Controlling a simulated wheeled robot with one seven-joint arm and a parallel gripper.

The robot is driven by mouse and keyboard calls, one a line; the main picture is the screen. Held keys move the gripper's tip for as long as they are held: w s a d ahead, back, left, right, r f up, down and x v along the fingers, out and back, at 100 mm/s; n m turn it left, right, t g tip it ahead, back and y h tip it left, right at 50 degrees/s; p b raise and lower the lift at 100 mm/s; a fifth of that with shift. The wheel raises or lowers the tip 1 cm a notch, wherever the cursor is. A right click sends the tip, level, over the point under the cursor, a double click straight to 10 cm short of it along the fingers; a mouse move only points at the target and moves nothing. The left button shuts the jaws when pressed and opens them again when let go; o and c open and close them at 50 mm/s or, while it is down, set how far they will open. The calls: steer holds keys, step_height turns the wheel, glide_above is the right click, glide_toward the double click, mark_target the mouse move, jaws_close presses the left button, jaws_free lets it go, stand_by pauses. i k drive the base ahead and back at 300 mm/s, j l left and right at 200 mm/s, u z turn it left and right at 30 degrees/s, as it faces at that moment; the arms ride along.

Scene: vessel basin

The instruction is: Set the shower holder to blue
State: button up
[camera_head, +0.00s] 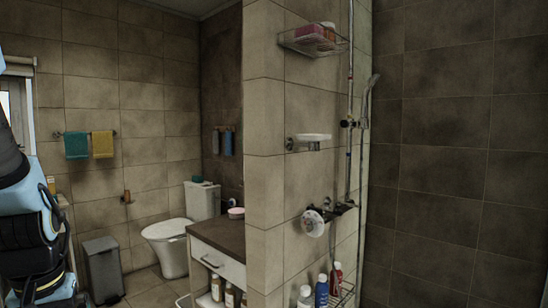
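The shower holder (348,123) is a small dark clamp on the upright chrome rail (350,60) on the tiled partition wall. The hand shower (368,92) sits at the holder's right side, head up. Small coloured marks seem to show on the rail above and below the holder, but they are too small to tell their colours surely. A black and light blue part of my arm shows at the left edge, far from the rail. My gripper is not in view.
A wire shelf (316,42), a soap dish (312,138) and a mixer tap (338,208) are on the partition wall near the rail. Several bottles (321,291) stand low below. A vanity counter (222,232), toilet (172,240) and bin (102,270) are left.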

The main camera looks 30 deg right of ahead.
mark_target(362, 123)
steer(key=i+z, duration=0.15)
steer(key=i, duration=0.7)
